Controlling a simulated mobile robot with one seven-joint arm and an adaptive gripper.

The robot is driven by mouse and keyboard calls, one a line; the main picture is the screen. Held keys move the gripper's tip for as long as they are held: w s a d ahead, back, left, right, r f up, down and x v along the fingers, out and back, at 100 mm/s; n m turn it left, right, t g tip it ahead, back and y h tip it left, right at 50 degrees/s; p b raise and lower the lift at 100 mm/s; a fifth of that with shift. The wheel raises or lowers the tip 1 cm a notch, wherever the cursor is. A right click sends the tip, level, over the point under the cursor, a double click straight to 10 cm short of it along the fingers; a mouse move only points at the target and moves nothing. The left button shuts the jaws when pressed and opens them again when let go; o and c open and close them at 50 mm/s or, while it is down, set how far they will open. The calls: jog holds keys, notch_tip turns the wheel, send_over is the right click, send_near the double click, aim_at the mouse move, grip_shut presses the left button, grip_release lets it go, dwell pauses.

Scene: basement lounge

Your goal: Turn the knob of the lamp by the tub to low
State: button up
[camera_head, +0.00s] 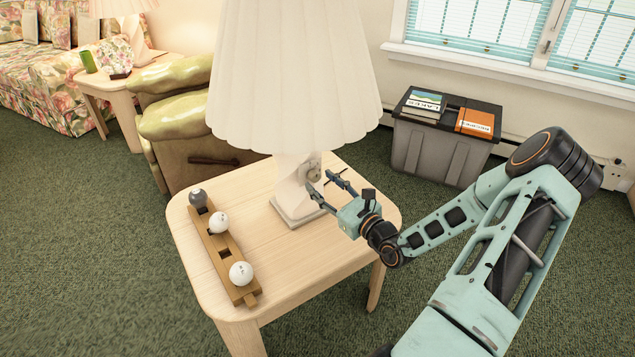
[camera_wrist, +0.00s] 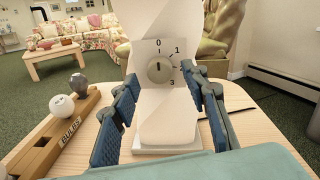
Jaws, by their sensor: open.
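The lamp has a large pleated white shade (camera_head: 290,75) and a pale faceted base (camera_head: 290,185), standing upright on a light wood table. Its round grey knob (camera_wrist: 160,70) sits on a square plate marked 0, 1, 2 and 3 in the wrist view. The knob's mark seems to point up, toward 0. In the head view the knob (camera_head: 314,170) is on the lamp's right side. My gripper (camera_head: 321,183) is open, its fingertips close to the knob. In the wrist view the fingers of my gripper (camera_wrist: 166,82) stand either side of the knob, apart from it.
A wooden rack (camera_head: 222,250) with several bulbs lies along the left of the table (camera_head: 300,255). The grey lidded tub (camera_head: 435,148) with books stands on the carpet beyond. A green armchair (camera_head: 185,145) and another lamp (camera_head: 122,8) are behind, left.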

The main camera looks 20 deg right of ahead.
jog(key=shift+x, duration=1.35)
jog(key=shift+c, duration=0.6)
grip_shut()
